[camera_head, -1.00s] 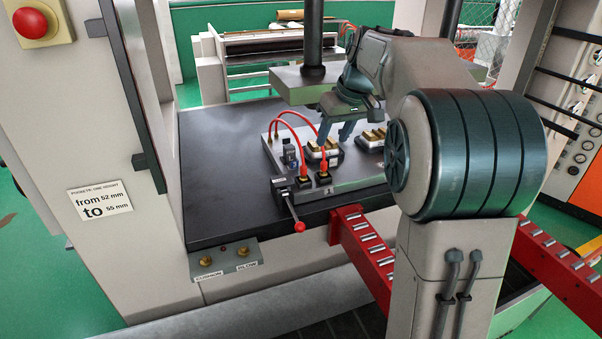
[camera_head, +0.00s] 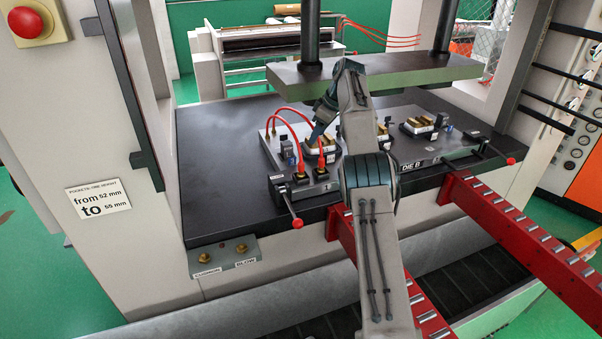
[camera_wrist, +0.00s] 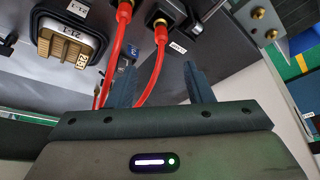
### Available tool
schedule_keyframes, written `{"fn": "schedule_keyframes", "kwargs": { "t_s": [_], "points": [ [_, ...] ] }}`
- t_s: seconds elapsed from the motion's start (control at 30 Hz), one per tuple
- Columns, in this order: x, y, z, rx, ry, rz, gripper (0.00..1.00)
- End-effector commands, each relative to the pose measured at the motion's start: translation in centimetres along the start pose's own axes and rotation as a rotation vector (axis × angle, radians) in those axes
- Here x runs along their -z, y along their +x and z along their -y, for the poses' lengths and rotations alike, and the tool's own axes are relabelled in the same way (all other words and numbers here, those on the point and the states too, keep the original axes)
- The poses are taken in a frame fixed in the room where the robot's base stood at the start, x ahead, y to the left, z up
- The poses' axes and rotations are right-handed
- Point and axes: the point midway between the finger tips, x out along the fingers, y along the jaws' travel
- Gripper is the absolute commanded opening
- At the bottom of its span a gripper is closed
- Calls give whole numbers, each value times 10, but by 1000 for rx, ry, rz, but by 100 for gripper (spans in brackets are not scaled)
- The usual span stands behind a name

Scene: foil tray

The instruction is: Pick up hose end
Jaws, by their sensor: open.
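Two red hoses (camera_head: 283,112) arch over the left end of the grey die plate. My gripper (camera_head: 317,134) is above and behind the right hose end, partly hidden by my arm. In the wrist view my gripper (camera_wrist: 160,70) is open, its two dark blue fingers apart. I see no contact with either end.
Brass-topped die inserts (camera_head: 320,146) stand close behind the hose ends. A red-knobbed lever (camera_head: 297,223) juts out in front. A panel (camera_head: 224,257) marked CUSHION and BLOW carries two brass fittings. The black bed is bare at left.

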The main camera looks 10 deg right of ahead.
Motion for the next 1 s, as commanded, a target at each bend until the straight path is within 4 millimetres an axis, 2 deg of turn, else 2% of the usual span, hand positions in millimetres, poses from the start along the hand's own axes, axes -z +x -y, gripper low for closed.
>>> {"fn": "schedule_keyframes", "kwargs": {
  "t_s": [0.23, 0.5, 0.6, 0.87, 1.0],
  "points": [
    [-1, 23, -2, 11, -45, -1, 47],
    [-1, 76, -1, 12, -44, 0, 47],
    [0, 89, -1, 11, -44, -1, 47],
    [0, 104, -1, 10, -43, -1, 47],
    [1, 120, 2, 12, -42, 1, 47]
  ]
}}
